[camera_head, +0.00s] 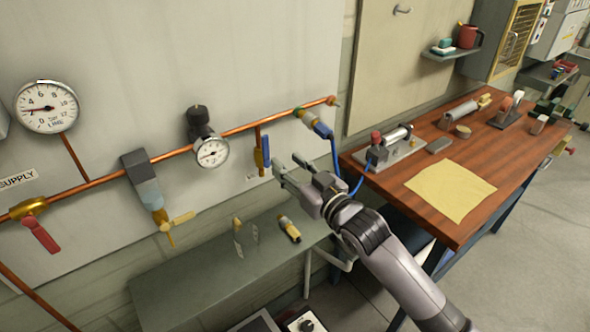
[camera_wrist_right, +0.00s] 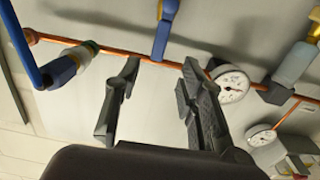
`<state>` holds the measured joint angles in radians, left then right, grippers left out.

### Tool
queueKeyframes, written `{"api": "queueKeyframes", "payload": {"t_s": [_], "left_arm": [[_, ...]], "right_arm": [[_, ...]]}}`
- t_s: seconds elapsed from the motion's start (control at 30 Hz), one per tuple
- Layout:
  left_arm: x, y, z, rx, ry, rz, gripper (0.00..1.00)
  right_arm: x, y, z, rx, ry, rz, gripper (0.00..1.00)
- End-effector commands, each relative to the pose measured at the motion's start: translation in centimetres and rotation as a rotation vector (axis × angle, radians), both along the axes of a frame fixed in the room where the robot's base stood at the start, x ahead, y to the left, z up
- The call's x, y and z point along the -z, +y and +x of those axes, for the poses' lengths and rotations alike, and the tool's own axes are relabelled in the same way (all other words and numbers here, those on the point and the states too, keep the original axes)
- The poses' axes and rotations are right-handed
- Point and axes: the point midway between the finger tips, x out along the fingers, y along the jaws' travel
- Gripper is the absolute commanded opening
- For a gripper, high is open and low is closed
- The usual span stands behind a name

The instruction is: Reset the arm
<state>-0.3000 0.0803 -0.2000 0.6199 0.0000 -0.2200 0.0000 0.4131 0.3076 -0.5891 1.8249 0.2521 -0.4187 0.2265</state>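My right arm (camera_head: 395,270) reaches up from the lower right in the head view. Its gripper (camera_head: 287,163) is in front of the wall panel, just right of and below a blue-handled valve (camera_head: 265,150). In the right wrist view the two fingers of the gripper (camera_wrist_right: 162,70) are spread apart with nothing between them. The blue handle (camera_wrist_right: 163,38) shows beyond the fingertips there, and no contact with it can be made out. My left gripper is in neither view.
A copper pipe (camera_head: 100,182) with gauges and valves crosses the wall. A blue hose (camera_head: 335,160) hangs close to my right gripper. Below is a grey shelf (camera_head: 190,285) with small fittings. A wooden workbench (camera_head: 515,160) with a yellow cloth (camera_head: 450,190) stands right.

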Motion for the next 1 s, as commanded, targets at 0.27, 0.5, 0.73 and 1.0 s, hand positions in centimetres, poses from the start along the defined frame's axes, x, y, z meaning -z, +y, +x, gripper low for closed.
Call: {"api": "queueKeyframes", "payload": {"t_s": [0.27, 0.5, 0.73, 1.0], "left_arm": [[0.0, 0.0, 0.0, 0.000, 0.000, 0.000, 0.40], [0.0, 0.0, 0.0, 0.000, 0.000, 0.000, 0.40], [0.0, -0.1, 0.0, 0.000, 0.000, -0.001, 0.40], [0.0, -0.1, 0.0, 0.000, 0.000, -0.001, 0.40]], "right_arm": [[0.0, -1.0, -1.4, 0.000, 0.000, 0.000, 0.37], [0.0, -0.9, -1.4, 0.000, 0.000, 0.000, 0.37], [1.0, -1.2, -1.1, 0.010, 0.015, -0.005, 0.37], [15.5, -6.0, 0.4, 0.148, 0.230, -0.086, 0.37]]}}
